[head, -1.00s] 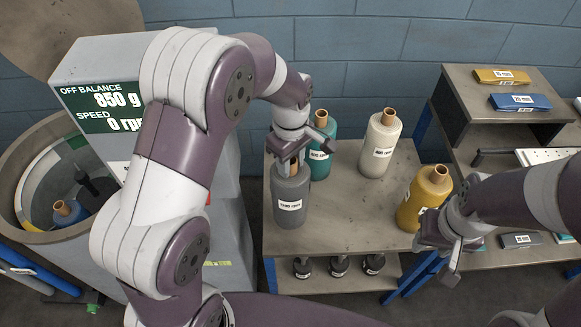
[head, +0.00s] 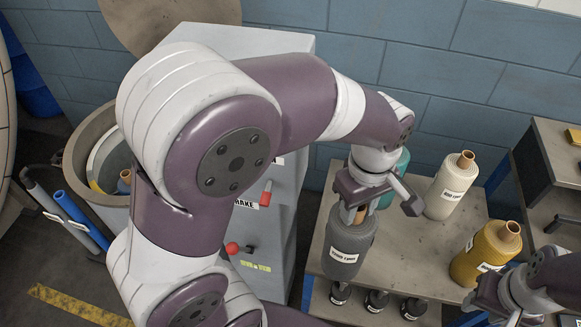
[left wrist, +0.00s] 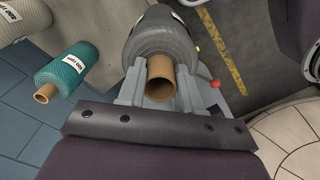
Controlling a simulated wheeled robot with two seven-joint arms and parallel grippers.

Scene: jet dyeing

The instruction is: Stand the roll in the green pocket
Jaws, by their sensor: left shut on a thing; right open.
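A grey roll (head: 348,246) with a white label and a brown core stands upright at the left front of the small table. My left gripper (head: 352,212) is shut on it from above, at the core. In the left wrist view the grey roll (left wrist: 160,48) and its core sit between the two fingers. My right gripper (head: 497,300) is open and empty, close to the yellow roll (head: 483,256) at the front right. The green pocket cannot be made out in either view.
A teal roll (head: 398,170) and a cream roll (head: 450,190) stand behind on the table (head: 420,262). Left of it is a grey machine (head: 275,225) with a red knob (head: 232,248). A round drum (head: 80,160) holding a roll stands further left, partly behind my left arm.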

